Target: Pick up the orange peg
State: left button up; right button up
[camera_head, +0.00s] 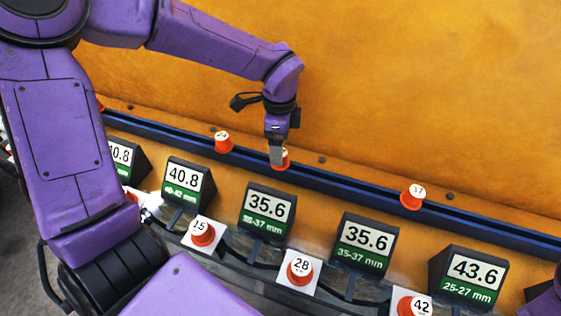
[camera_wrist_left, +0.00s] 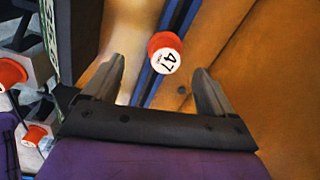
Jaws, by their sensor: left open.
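An orange peg (camera_wrist_left: 163,55) with a white top marked 47 shows in the left wrist view, between and a little beyond the fingertips of my left gripper (camera_wrist_left: 159,72). The fingers are open, with no visible contact on the peg. In the head view my left gripper (camera_head: 278,157) points down at the dark blue rail, and the same peg (camera_head: 285,163) is mostly hidden behind it. Two similar orange pegs stand along the rail, one (camera_head: 223,143) to the left and one marked 37 (camera_head: 412,198) to the right. My right gripper is not in view.
In front of the rail (camera_head: 340,185) stand several black displays, such as one reading 35.6 (camera_head: 268,211). Nearer are orange pegs on white pads, marked 15 (camera_head: 203,234), 28 (camera_head: 300,270) and 42 (camera_head: 414,306). The orange surface behind the rail is clear.

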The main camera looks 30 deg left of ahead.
pick_arm(q)
jog(key=f, duration=0.2)
jog(key=w+f+b, duration=0.1)
jog(key=f, duration=0.1)
jog(key=f+b, duration=0.1)
jog(key=f, duration=0.1)
jog(key=shift+w+f, duration=0.3)
jog(key=shift+s+r, duration=0.2)
jog(key=shift+s, duration=0.1)
jog(key=shift+s+r, duration=0.1)
jog(key=shift+s, duration=0.1)
jog(key=shift+c, duration=0.6)
jog(key=c, duration=1)
jog(key=shift+w, duration=0.1)
notch_tip(320, 180, up, 10)
jog(key=p, duration=0.6)
